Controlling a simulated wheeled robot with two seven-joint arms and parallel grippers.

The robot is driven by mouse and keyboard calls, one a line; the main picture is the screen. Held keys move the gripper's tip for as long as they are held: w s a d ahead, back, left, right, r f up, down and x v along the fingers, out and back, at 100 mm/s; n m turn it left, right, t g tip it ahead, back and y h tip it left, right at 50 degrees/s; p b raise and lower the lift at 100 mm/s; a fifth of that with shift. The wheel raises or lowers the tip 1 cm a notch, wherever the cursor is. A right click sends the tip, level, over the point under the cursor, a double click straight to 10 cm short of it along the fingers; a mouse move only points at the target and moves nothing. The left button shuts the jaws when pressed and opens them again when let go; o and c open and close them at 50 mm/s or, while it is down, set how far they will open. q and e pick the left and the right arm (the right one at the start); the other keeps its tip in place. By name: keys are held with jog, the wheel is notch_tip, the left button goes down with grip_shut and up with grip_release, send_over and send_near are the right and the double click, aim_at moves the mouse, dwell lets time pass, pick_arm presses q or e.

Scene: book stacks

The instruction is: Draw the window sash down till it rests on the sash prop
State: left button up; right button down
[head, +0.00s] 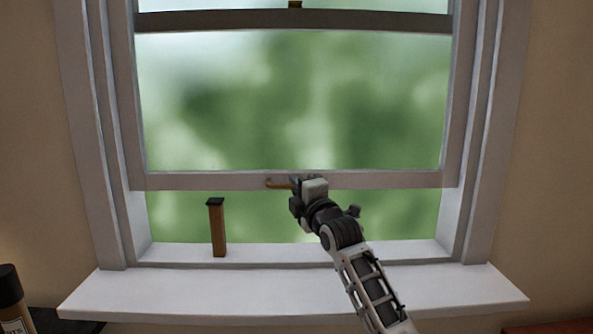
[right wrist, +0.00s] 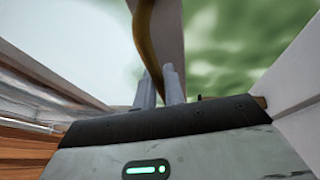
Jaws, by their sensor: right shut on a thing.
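The white window sash (head: 220,181) is raised, its bottom rail well above the sill. A brass handle (head: 278,184) is fixed at the middle of the bottom rail. My right gripper (head: 295,184) is shut on this handle; the handle also shows between the fingers in the right wrist view (right wrist: 145,40). The sash prop (head: 217,230), a brown wooden post with a dark cap, stands upright on the sill left of the gripper. A gap shows between its top and the rail. My left gripper is not in view.
The white sill (head: 200,290) is clear apart from the prop. The window frame (head: 110,130) borders the sash at the left and right. A dark bottle (head: 12,300) stands at the lower left. A reddish-brown surface (head: 555,327) shows at the lower right.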

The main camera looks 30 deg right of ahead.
notch_tip(320, 180, down, 5)
jog(key=shift+w+a+r+b, duration=0.1)
jog(key=shift+r+b, duration=0.05)
jog(key=shift+b, duration=0.25)
jog(key=c, duration=1.5)
grip_release()
jog(key=shift+r, duration=0.1)
jog(key=shift+s, duration=0.2)
jog(key=b+v, duration=0.1)
jog(key=v, duration=1.4)
jog(key=shift+s, duration=0.4)
jog(key=shift+r, duration=0.15)
